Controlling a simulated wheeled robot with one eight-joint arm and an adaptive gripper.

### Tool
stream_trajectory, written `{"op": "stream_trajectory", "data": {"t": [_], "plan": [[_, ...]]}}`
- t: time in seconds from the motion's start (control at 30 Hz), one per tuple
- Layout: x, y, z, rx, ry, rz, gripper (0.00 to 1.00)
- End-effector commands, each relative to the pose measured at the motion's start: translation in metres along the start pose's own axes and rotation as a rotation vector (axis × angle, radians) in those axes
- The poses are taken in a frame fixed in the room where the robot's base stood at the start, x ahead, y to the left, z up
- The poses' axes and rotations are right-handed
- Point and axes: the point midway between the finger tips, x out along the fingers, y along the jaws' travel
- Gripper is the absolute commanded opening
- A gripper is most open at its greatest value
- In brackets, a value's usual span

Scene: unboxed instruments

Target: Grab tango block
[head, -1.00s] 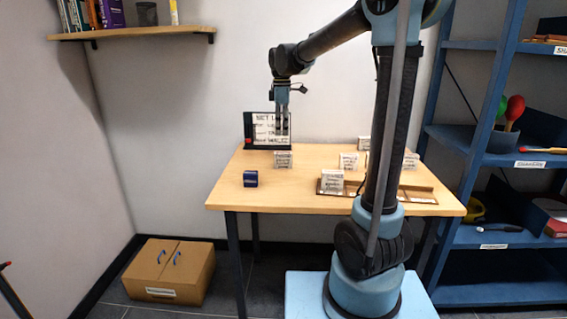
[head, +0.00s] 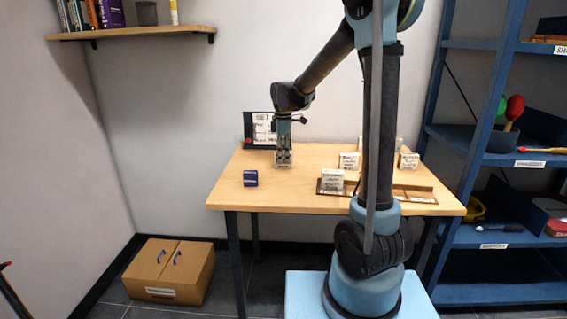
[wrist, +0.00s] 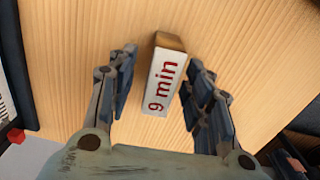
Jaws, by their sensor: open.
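My gripper (head: 284,153) points down over the table, open around a small labelled block (head: 284,163). In the wrist view the block (wrist: 163,82) has a white top marked "9 min" in red and a wooden side. It lies between the two fingers of my gripper (wrist: 161,62), with a gap on each side. Other white-labelled blocks stand to the right, one at the front (head: 331,180), one behind it (head: 349,160) and one at the far right (head: 408,160). Their print is too small to read, so I cannot tell which block is tango.
A dark blue box (head: 250,178) sits at the table's left front. A sign board (head: 249,130) stands behind my gripper. A wooden tray (head: 420,197) lies at the right front. The wooden table (head: 290,200) is clear at its front left. A blue shelf (head: 490,146) stands right.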

Motion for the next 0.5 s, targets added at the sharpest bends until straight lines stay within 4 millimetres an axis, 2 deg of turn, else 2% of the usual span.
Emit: {"op": "stream_trajectory", "data": {"t": [0.13, 0.37, 0.4, 0.5], "plan": [[0.01, -0.0002, 0.0, 0.0, 0.0, 0.0, 0.47], [0.0113, -0.0001, 0.0004, 0.001, 0.0, 0.0, 0.47], [0.0113, -0.0001, 0.0005, 0.001, 0.0, 0.0, 0.42], [0.0112, 0.0, 0.0008, 0.002, 0.0, 0.0, 0.19]]}}
